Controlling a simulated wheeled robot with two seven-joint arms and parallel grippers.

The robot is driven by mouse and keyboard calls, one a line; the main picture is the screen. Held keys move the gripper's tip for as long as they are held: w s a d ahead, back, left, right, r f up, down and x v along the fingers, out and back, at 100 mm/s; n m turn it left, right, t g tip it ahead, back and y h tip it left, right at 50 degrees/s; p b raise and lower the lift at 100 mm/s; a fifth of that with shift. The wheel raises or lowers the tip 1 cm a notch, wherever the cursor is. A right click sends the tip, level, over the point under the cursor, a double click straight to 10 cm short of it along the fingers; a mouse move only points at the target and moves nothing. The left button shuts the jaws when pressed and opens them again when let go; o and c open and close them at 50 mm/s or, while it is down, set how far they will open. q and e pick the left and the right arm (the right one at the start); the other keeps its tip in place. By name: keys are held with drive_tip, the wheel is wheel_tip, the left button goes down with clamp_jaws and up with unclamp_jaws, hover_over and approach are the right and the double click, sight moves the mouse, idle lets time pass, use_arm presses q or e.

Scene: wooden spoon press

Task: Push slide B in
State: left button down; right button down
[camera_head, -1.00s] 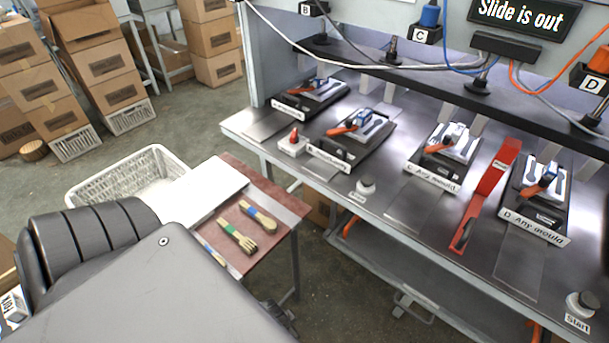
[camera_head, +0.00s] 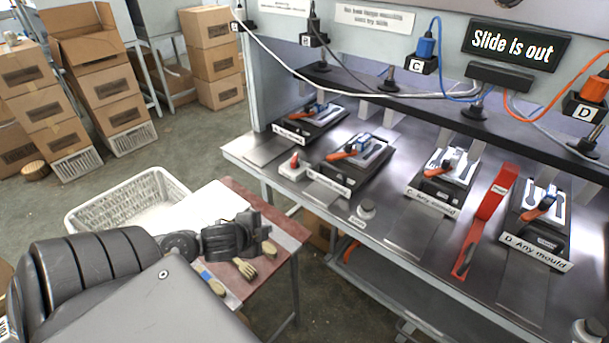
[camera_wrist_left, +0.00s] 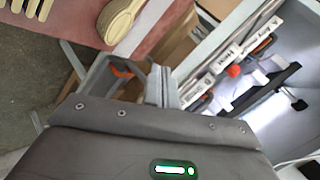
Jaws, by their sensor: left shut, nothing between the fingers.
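Slide B (camera_head: 352,158) is the second black mould slide from the left on the metal bench. It has a plate with an orange-and-blue handle on top and a white label at its front edge. My left gripper (camera_head: 268,228) is over the small red-brown table, left of the bench and apart from slide B. Its fingers (camera_wrist_left: 158,86) are shut and empty in the left wrist view. My right gripper is not in view.
Wooden forks and spoons (camera_head: 243,268) lie on the small table (camera_head: 233,188), below my left gripper. A white basket (camera_head: 110,208) stands behind. Slides A (camera_head: 310,122), C (camera_head: 445,180) and D (camera_head: 537,222), a red bar (camera_head: 493,197) and a "Slide is out" sign (camera_head: 515,45) are at the bench.

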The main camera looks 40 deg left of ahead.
use_arm(q)
drive_tip(key=w+a+r+m+t+h, duration=0.2)
drive_tip(key=w+a+r+m, duration=0.2)
drive_tip(key=w+r+m, duration=0.5)
drive_tip(key=n+p, duration=0.1)
drive_tip(key=n, duration=0.1)
approach(311, 173)
drive_tip(key=x, duration=0.4)
drive_tip(key=shift+w+f, duration=0.1)
drive_tip(key=shift+f, duration=0.35)
drive_tip(key=shift+w+f, duration=0.15)
drive_tip(key=shift+w, duration=0.75)
